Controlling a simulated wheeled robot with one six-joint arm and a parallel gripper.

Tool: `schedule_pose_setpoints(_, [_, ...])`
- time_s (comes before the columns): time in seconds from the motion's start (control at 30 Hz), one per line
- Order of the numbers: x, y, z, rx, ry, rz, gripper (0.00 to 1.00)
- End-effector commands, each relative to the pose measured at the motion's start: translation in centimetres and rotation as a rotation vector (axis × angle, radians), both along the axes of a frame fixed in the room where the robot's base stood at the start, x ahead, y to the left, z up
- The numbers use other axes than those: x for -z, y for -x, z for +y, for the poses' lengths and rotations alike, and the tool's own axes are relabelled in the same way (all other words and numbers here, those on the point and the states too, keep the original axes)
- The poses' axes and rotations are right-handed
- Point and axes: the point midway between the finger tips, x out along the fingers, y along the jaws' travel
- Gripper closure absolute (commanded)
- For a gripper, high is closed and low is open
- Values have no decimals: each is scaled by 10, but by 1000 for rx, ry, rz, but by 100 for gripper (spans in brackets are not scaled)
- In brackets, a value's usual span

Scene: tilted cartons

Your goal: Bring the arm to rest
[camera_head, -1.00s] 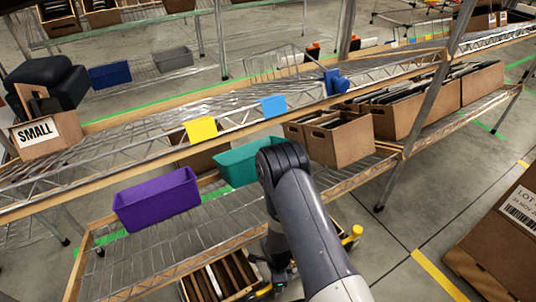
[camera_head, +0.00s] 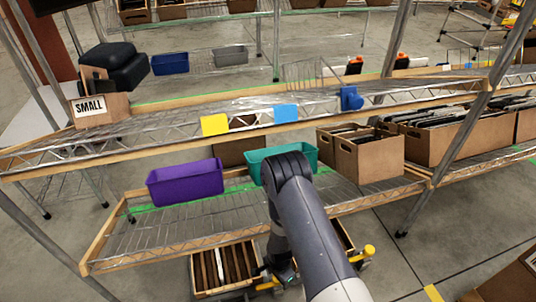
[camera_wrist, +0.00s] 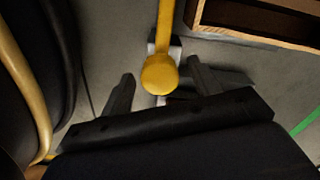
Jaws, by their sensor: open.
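My gripper (camera_wrist: 160,88) shows in the wrist view with its two dark fingers spread apart and nothing held between them. A yellow rounded knob on a bar (camera_wrist: 160,74) shows between and beyond the fingers; I cannot tell how far off it is. In the head view my grey arm (camera_head: 305,225) rises from the bottom edge, bends in front of the teal bin (camera_head: 256,163) and hides part of it. The gripper itself is mostly hidden behind the arm in that view.
A wire shelf (camera_head: 160,236) holds a purple bin (camera_head: 185,182) left of my arm. Cartons (camera_head: 370,157) stand to the right. A wooden crate with slats (camera_head: 205,283) sits low, left of my arm. Open floor (camera_head: 450,235) lies at the right.

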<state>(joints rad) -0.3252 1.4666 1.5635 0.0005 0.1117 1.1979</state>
Motion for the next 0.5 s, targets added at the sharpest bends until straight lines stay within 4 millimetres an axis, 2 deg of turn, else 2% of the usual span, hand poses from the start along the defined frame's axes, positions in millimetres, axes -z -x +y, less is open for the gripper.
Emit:
schedule_pose_setpoints(0.47, [-2, 0, 0, -372, 0, 0, 40])
schedule_pose_setpoints(0.5, [-9, -1, 0, -373, -1, -2, 40])
